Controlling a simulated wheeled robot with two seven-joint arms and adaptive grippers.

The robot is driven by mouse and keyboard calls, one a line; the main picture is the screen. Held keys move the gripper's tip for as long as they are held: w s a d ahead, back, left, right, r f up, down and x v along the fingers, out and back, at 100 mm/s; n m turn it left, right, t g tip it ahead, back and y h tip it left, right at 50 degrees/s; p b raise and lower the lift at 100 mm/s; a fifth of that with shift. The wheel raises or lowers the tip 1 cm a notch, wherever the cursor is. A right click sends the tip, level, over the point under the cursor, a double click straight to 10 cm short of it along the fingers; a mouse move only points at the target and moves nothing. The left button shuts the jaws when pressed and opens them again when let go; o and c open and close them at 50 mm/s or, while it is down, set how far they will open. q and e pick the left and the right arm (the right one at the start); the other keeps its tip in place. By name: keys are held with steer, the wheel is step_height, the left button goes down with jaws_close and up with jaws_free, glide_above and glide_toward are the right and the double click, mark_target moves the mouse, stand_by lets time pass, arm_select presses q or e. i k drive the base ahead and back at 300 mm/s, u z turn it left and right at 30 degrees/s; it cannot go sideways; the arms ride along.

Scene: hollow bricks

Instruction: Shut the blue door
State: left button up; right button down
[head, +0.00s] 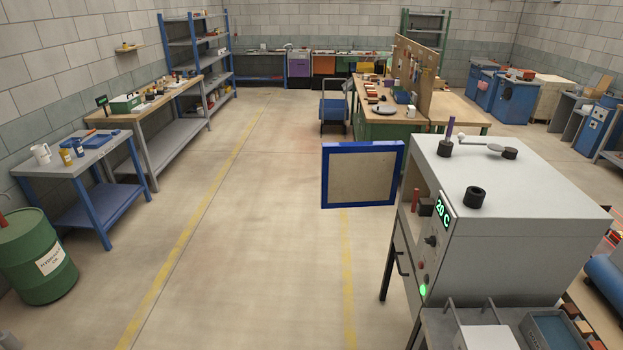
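The blue door (362,175) is a square panel with a blue frame and a beige inner face. It stands open at the far left edge of a light grey oven-like cabinet (530,220) on the right. The door juts out to the left from the cabinet, over the floor. The cabinet's front opening faces left and shows only at a steep angle, so its inside is mostly hidden. Neither of my grippers is in the head view.
The cabinet front has a lit "29 C" display (443,211) and a green light. A wide clear floor aisle (260,240) lies left of it. A green drum (36,255) and workbenches line the left wall. A workbench (385,128) stands behind the door.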

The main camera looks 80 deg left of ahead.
mark_target(356, 174)
steer(key=u, duration=3)
steer(key=i, duration=5.55)
steer(key=z, duration=4.15)
steer(key=i, duration=0.5)
steer(key=u, duration=0.1)
